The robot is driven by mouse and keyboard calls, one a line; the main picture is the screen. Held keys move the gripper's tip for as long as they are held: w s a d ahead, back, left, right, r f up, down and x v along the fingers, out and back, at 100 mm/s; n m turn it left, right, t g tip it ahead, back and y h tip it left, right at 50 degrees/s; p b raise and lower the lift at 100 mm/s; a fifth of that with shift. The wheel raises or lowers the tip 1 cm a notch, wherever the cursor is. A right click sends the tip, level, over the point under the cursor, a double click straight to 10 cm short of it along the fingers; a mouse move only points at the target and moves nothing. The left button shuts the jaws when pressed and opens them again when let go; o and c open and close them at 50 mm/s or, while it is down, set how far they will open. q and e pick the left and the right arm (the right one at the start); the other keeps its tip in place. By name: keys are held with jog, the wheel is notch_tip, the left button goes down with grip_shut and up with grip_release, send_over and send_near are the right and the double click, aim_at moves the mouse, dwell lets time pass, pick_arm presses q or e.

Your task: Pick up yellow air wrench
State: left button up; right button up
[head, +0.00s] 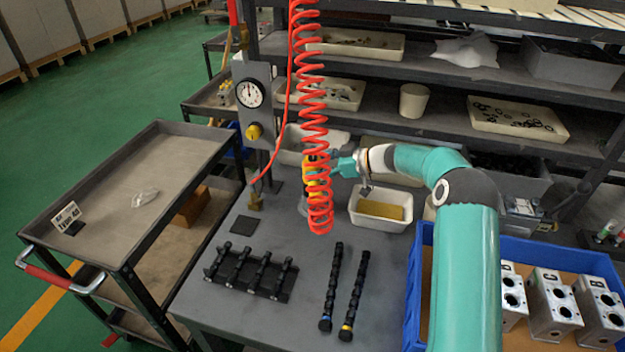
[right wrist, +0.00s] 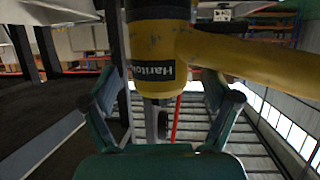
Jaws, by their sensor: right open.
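The yellow air wrench (head: 311,186) hangs upright among the red coils above the workbench, partly hidden by them. In the right wrist view, its yellow body (right wrist: 160,55) with a dark "Haritol" label lies between and just beyond my fingers, and its yellow handle reaches out to the right. My right gripper (head: 335,166) is at the wrench, coming in from the right. In the wrist view, my right gripper (right wrist: 157,92) is open, with a finger on either side of the wrench and gaps visible. My left gripper is not in view.
A red coiled hose (head: 312,120) hangs beside a gauge post (head: 249,94). The workbench (head: 300,262) holds a black rack (head: 250,272) and two black rods (head: 345,290). A white bin (head: 381,225) stands behind. A blue crate (head: 412,300) with metal blocks is at right.

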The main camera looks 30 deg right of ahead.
jog(key=shift+x, duration=1.05)
jog(key=c, duration=1.6)
jog(key=shift+r, duration=0.25)
jog(key=shift+c, duration=0.3)
jog(key=shift+r, duration=0.1)
